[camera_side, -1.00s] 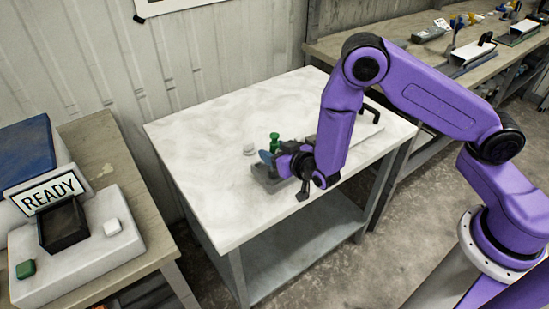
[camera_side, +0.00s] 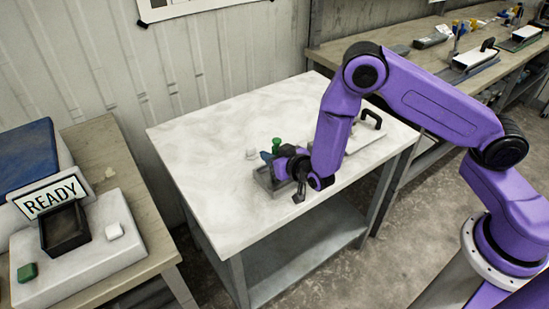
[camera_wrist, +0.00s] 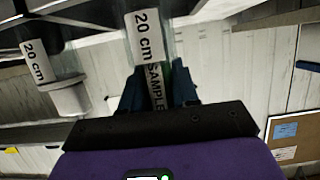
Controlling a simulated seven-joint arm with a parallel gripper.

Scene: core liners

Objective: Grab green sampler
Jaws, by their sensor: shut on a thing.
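In the side view a green-topped sampler (camera_side: 276,147) stands at a grey holder (camera_side: 265,182) on the white table. My gripper (camera_side: 272,158) is low over the holder, beside the green top. In the wrist view my gripper's dark blue fingers (camera_wrist: 157,88) are shut on a clear, greenish tube with a white "20 cm SAMPLE" label, the green sampler (camera_wrist: 148,40). Its far end runs out of the picture. A second "20 cm" tube (camera_wrist: 37,62) with a white cap (camera_wrist: 70,97) is to the left, apart from my fingers.
A grey-white tray with a black handle (camera_side: 371,118) lies on the table behind my wrist. At left, a side bench holds a READY sign (camera_side: 50,195), a dark bin (camera_side: 64,230) and a green button (camera_side: 27,272). The table's left half is clear.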

